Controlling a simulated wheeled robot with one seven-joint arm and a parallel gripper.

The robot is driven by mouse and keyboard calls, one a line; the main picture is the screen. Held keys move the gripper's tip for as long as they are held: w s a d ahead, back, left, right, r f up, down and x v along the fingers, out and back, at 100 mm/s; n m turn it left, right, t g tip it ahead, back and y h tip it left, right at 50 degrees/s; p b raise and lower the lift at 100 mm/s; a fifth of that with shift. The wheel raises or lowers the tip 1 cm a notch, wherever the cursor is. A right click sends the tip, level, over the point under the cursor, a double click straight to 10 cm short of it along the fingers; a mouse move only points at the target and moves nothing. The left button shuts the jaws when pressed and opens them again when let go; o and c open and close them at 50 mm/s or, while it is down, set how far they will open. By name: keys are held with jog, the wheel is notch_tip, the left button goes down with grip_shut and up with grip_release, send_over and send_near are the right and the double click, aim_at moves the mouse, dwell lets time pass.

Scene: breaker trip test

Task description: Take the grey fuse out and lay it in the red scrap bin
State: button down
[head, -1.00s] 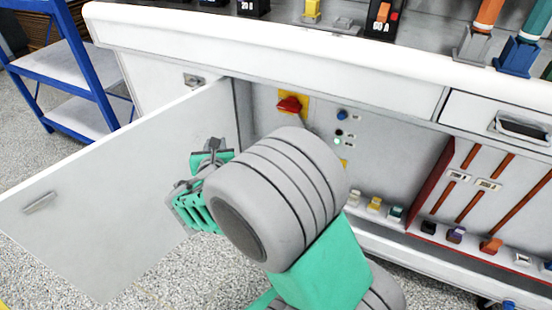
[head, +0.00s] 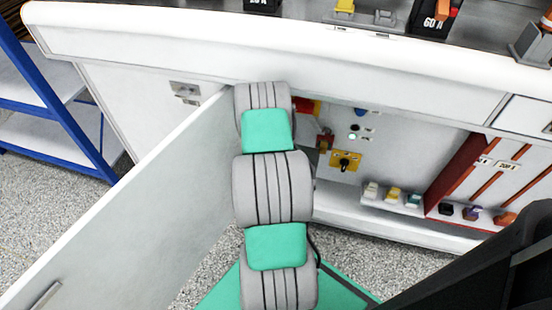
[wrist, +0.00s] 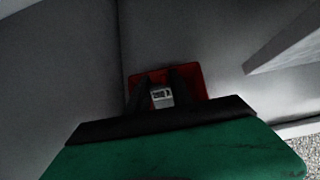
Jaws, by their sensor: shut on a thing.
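In the wrist view my gripper (wrist: 160,82) has its two dark fingers shut on a small pale grey block with a printed label (wrist: 162,97), which looks like the grey fuse. A red rectangular piece (wrist: 196,78) shows directly behind the fingers, against grey cabinet walls. I cannot tell whether it is a fuse base or the red scrap bin, or whether the fuse touches it. In the head view my arm reaches into the open cabinet and hides my gripper and the fuse. No red scrap bin is clearly identifiable there.
The open cabinet door (head: 130,220) stands left of my arm. A yellow plate with a black switch (head: 344,161) is on the cabinet's back panel. Several small coloured blocks sit on a low ledge (head: 376,203). A blue-framed shelf (head: 65,120) stands at the left.

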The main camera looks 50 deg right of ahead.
jog(key=shift+s+d+f+b, duration=0.1)
jog(key=shift+f+b, duration=2.5)
jog(key=shift+f, duration=0.6)
jog(key=c, duration=1.1)
grip_release()
jog(key=shift+o, duration=0.2)
jog(key=shift+r, duration=0.1)
jog(key=p+v, duration=0.3)
jog(key=v, duration=0.4)
jog(key=shift+r+p, duration=0.15)
jog(key=shift+p, duration=0.25)
jog(key=shift+s+a+r, duration=0.1)
jog(key=shift+s+a, duration=0.05)
jog(key=shift+a, duration=0.15)
